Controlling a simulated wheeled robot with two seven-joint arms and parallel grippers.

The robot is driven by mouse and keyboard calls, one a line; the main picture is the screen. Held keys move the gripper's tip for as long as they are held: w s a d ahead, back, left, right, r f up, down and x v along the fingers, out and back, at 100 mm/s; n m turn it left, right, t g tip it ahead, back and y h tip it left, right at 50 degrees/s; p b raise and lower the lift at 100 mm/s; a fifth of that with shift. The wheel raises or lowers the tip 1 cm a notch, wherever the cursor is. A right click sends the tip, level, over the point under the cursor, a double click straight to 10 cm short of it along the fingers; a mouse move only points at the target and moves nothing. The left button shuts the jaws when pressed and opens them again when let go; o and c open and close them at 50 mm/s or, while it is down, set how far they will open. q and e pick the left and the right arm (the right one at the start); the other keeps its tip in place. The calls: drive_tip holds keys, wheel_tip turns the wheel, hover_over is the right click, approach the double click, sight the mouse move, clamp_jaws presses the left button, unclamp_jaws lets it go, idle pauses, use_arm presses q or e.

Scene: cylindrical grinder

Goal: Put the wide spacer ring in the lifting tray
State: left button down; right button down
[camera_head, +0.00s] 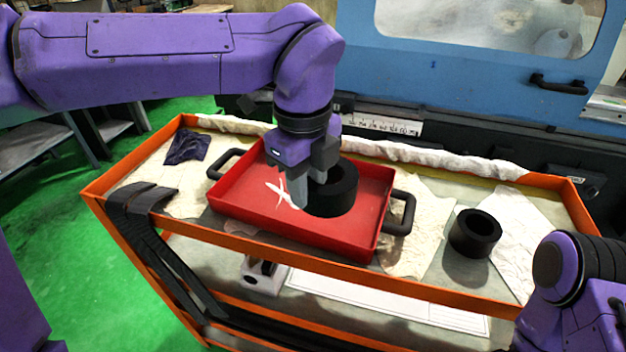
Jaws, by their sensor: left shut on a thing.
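The red lifting tray (255,218) with black side handles sits on the orange-edged cart. A wide black ring (343,196) is inside the tray's outline, right of its middle. My left gripper (310,195) reaches down over the tray and is shut on the ring's left wall. Whether the ring touches the tray floor is hard to tell. A second, smaller black ring (474,233) stands on the cart to the right of the tray. Part of my right arm shows at the lower right, but its gripper is not in view.
The cart (270,235) has a raised orange rim. Cloths lie around the tray, with a dark rag (187,148) at the left. Black straps (145,215) hang over the front left edge. The blue machine (450,75) stands close behind.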

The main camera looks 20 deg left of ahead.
use_arm(q)
drive_tip(key=w+a+f, duration=0.2)
drive_tip(key=w, duration=0.1)
drive_tip(key=w+a+f, duration=0.1)
drive_tip(key=w+f, duration=0.2)
drive_tip(key=w+a+f, duration=0.2)
drive_tip(key=w, duration=0.2)
drive_tip(key=shift+a+f, duration=0.15)
drive_tip(key=shift+a, duration=0.15)
drive_tip(key=shift+w+a+f, duration=0.1)
drive_tip(key=shift+a+f, duration=0.1)
drive_tip(key=shift+f, duration=0.2)
drive_tip(key=shift+w+a+f, duration=0.1)
drive_tip(key=shift+w+f, duration=0.1)
drive_tip(key=shift+f, duration=0.05)
drive_tip(key=f+b, duration=0.3)
drive_tip(key=shift+w+a+f, duration=0.2)
drive_tip(key=shift+w+f, duration=0.05)
drive_tip(key=shift+f, duration=0.15)
drive_tip(key=shift+r, duration=0.1)
